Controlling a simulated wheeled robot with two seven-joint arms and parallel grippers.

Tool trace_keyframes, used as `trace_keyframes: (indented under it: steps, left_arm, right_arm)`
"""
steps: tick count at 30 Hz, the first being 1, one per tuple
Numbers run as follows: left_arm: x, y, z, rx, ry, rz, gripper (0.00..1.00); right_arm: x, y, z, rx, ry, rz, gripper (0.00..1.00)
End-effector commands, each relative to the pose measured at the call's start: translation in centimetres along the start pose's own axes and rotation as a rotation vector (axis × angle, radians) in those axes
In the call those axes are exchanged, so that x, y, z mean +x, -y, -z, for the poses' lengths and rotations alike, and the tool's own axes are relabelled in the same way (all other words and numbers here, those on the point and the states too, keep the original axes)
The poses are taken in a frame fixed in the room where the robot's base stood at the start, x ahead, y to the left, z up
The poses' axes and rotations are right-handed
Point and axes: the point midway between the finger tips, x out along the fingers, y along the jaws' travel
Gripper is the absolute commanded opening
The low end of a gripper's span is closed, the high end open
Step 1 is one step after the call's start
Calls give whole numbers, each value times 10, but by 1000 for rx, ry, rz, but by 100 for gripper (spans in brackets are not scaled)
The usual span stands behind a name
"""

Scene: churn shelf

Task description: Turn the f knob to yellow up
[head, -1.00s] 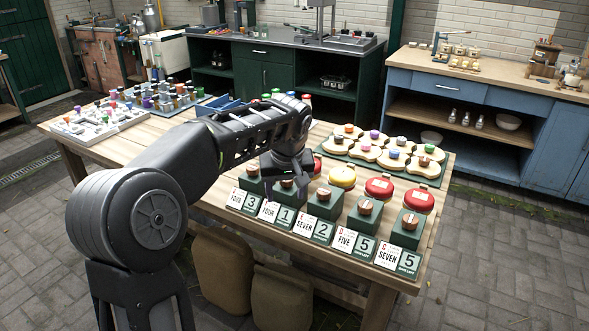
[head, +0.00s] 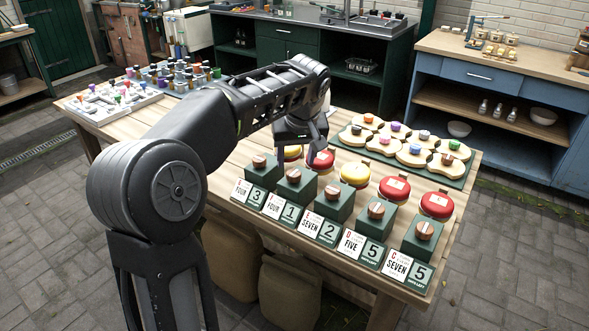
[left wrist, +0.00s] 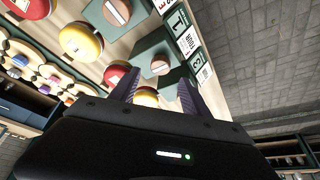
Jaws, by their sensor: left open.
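A row of green boxes stands along the table's front edge, each with a round brown knob crossed by a pale bar. Number cards stand before them. The card letters are too small to read surely, so I cannot tell which knob is f. The leftmost knob (head: 259,161) and the second knob (head: 293,175) are nearest my left gripper (head: 309,148). The gripper is open and empty, behind and above these boxes, near the red dome (head: 322,161). In the left wrist view, a knob (left wrist: 160,64) shows just beyond the two spread fingers (left wrist: 156,92), apart from them.
Coloured domes, such as the yellow dome (head: 355,174), stand in a row behind the boxes. A green mat (head: 457,181) with pale wooden pieces lies behind them. A white tray (head: 82,108) of small coloured parts is at the far left.

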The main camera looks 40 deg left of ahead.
Motion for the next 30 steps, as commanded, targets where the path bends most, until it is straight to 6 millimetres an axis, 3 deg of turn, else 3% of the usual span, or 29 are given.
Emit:
trace_keyframes:
  steps: [9, 21, 30]
  left_arm:
    - [49, 1, 0, -1, 3, 3, 55]
    - [60, 0, 0, 0, 1, 1, 55]
    - [59, 0, 0, 0, 1, 1, 31]
  right_arm:
    - [-3, 1, 0, 0, 0, 0, 36]
    - [-4, 1, 0, 0, 0, 0, 36]
    - [-4, 1, 0, 0, 0, 0, 36]
